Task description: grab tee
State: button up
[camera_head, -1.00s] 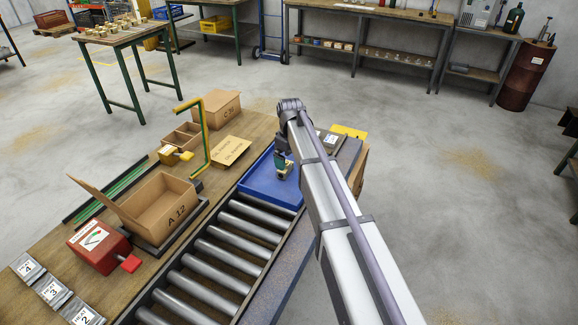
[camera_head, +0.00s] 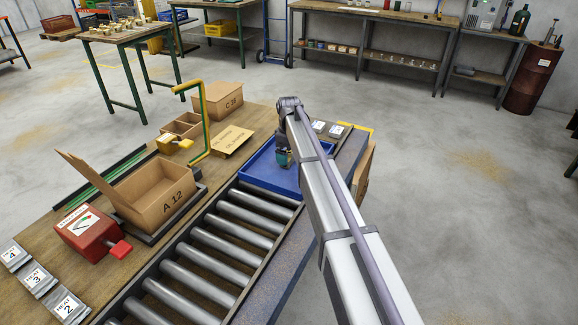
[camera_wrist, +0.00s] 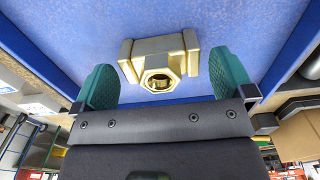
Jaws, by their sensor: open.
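The brass tee (camera_wrist: 160,60) shows in the wrist view between the two green fingers of my gripper (camera_wrist: 163,76), with its hexagonal opening facing the camera. My gripper is open, with a visible gap between each finger and the tee. The blue tray (camera_head: 262,172) sits at the far end of the roller conveyor, and its blue surface (camera_wrist: 80,30) fills the background of the wrist view. In the head view my gripper (camera_head: 284,160) is low over the tray, and the tee cannot be made out there.
Left of the tray are the roller conveyor (camera_head: 225,250), an open carton A 12 (camera_head: 165,200), a yellow-green crank-shaped bar (camera_head: 203,130), a flat carton (camera_head: 228,140) and a red box (camera_head: 88,235). Heat-marked pieces (camera_head: 66,305) lie at the front left.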

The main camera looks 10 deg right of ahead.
notch_tip(320, 180, down, 2)
jog(key=shift+f+b, duration=0.15)
jog(key=shift+b, duration=0.25)
jog(key=shift+r, duration=0.25)
jog(key=shift+c, duration=0.2)
jog(key=c, duration=1.3)
jog(key=shift+o, duration=0.2)
notch_tip(320, 180, up, 10)
jog(key=p, duration=1)
jog(key=shift+r+p, duration=0.15)
jog(key=shift+p, duration=0.25)
jog(key=shift+f, duration=0.2)
